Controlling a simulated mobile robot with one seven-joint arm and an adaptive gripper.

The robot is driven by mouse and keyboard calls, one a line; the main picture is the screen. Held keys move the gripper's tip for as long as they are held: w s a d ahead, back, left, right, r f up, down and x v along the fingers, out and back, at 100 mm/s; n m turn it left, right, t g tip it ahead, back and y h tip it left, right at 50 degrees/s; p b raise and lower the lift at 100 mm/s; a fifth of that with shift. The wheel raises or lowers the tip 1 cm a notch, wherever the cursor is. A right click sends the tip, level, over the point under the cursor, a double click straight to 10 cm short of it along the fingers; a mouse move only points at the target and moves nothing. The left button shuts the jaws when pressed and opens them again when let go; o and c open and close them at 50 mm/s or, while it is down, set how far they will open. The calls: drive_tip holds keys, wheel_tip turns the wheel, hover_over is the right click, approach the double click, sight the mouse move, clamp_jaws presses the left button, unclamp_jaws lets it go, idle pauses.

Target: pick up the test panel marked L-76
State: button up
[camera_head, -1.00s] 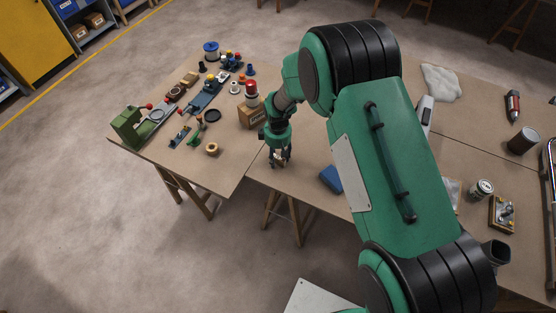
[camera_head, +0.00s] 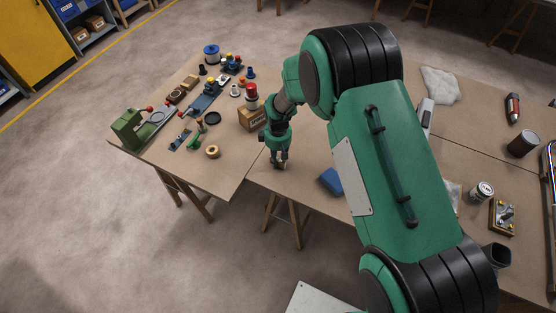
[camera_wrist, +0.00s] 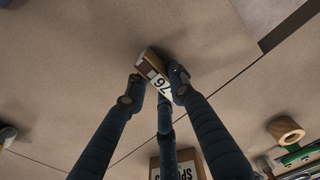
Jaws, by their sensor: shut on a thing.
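In the wrist view my gripper (camera_wrist: 155,90) is shut on a small test panel (camera_wrist: 147,62). The panel has a brown and tan face and a white label on which "76" can be read; the rest of the marking cannot be made out. Fingers press on it from both sides, and a further finger shows below it. In the head view my gripper (camera_head: 279,163) points down at the bench top near the front edge, left of the blue block (camera_head: 331,180). The panel is too small and covered to make out there. Whether it touches the bench cannot be told.
A cardboard box (camera_head: 252,117) stands just behind-left of my gripper. A tan ring (camera_head: 212,152), a green vise-like tool (camera_head: 133,130) and several small parts crowd the left bench. The bench top around my gripper is mostly clear.

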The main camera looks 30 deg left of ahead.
sight(279, 159)
drive_tip(key=shift+r, duration=0.45)
drive_tip(key=shift+s+d+r+p, duration=0.15)
drive_tip(key=shift+r, duration=0.45)
drive_tip(key=shift+s+d+r+p, duration=0.15)
drive_tip(key=shift+r, duration=0.45)
drive_tip(key=s+d, duration=0.3)
drive_tip(key=s+d+r, duration=0.1)
drive_tip(key=s+d, duration=0.2)
drive_tip(key=s, duration=0.1)
drive_tip(key=s+d+p, duration=0.1)
drive_tip(key=s+d, duration=0.3)
drive_tip(key=shift+s+r, duration=0.15)
drive_tip(key=shift+s, duration=0.05)
